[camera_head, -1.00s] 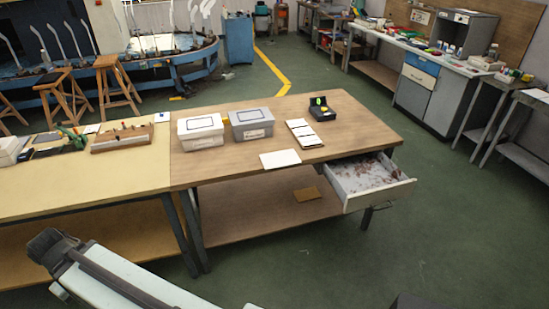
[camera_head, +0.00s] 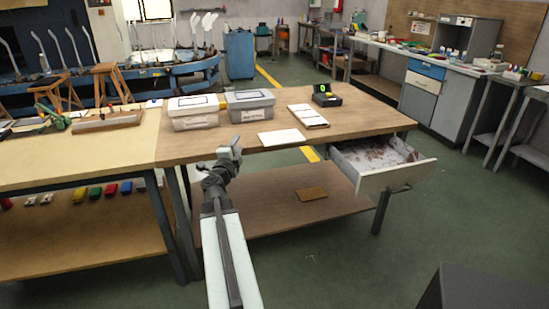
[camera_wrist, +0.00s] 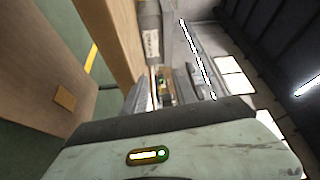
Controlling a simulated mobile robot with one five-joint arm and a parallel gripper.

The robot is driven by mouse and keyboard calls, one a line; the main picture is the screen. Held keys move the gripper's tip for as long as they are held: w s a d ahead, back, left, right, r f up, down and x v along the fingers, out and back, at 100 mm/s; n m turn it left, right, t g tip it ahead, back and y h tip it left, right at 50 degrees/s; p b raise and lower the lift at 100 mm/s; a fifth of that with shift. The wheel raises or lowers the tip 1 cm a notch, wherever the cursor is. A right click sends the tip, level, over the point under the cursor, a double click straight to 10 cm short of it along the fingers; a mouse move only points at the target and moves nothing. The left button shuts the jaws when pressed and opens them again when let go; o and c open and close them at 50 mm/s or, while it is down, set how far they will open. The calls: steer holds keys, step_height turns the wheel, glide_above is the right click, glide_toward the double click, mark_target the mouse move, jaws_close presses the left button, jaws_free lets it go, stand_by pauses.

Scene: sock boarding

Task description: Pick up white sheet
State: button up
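The white sheet (camera_head: 281,138) lies flat near the front edge of the brown table (camera_head: 360,118), right of the grey boxes. My gripper (camera_head: 231,150) is raised in front of the table's front edge, left of the sheet and apart from it. In the wrist view, two grey fingers (camera_wrist: 162,90) stand apart with a gap between them, and nothing is seen held there. I cannot make out the sheet in the wrist view.
Two lidded boxes, one white (camera_head: 193,112) and one grey (camera_head: 250,105), stand behind my gripper. A white-topped stack (camera_head: 308,115) and a black device (camera_head: 325,95) lie right of them. An open drawer (camera_head: 395,178) juts out at front right.

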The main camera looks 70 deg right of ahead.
mark_target(281, 144)
steer(key=s+d+f+m+g+b, duration=0.1)
steer(key=s+d+f+m+g, duration=0.15)
steer(key=s, duration=0.35)
steer(key=s+d+f+m+g, duration=0.1)
steer(key=s+f+m+g, duration=0.15)
steer(key=s, duration=0.35)
steer(key=shift+g, duration=0.4)
steer(key=d, duration=0.5)
steer(key=d+r, duration=0.1)
steer(key=d, duration=0.2)
steer(key=shift+d+r, duration=0.1)
steer(key=shift+s, duration=0.1)
jaws_close()
